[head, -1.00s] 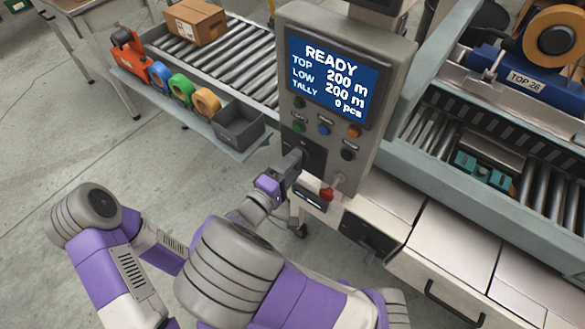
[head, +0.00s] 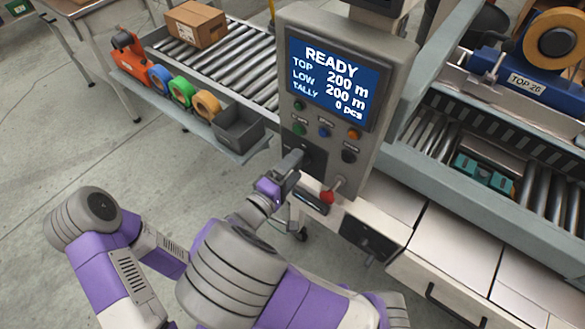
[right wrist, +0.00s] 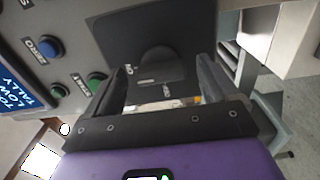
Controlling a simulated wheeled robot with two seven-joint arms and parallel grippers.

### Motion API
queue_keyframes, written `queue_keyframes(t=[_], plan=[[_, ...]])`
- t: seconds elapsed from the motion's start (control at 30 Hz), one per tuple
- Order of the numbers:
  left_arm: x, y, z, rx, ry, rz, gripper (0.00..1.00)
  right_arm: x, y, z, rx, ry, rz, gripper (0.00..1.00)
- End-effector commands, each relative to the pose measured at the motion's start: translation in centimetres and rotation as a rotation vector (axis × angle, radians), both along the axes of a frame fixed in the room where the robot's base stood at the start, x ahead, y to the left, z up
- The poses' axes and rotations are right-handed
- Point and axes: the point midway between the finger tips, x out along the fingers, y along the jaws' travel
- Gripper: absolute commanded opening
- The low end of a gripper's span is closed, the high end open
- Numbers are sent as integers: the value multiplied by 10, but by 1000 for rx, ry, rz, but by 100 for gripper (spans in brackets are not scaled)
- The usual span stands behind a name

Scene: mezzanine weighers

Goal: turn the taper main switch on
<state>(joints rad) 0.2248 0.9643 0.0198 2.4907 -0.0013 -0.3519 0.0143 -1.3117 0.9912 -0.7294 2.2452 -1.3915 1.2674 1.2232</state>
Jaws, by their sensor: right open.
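The taper's control panel (head: 343,100) has a lit blue screen (head: 327,77) reading READY, TOP 200 m, LOW 200 m and TALLY 0 pcs. My right gripper (head: 295,160) is at the plate. In the right wrist view its two fingers (right wrist: 160,78) are apart, one on each side of the knob; contact cannot be told. My left gripper is not in view.
Green, blue, orange and black controls sit above the plate; a red-tipped lever (head: 328,196) is below right. A grey bin (head: 238,128) and tape rolls (head: 182,91) stand left. A carton (head: 195,24) lies on the roller conveyor (head: 250,70).

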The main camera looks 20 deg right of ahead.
Motion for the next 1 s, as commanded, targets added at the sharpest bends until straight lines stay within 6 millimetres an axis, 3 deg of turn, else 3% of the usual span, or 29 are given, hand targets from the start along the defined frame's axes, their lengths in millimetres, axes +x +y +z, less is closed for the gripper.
queue_keyframes(t=[0.17, 0.6, 1.0], plan=[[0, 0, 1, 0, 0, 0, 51, -2, 4, 1, -1, 0, 2, 87], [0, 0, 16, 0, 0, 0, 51, -42, 54, 1, 0, -1, 2, 87], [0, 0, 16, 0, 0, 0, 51, -47, 60, 0, 0, 0, 0, 87]])
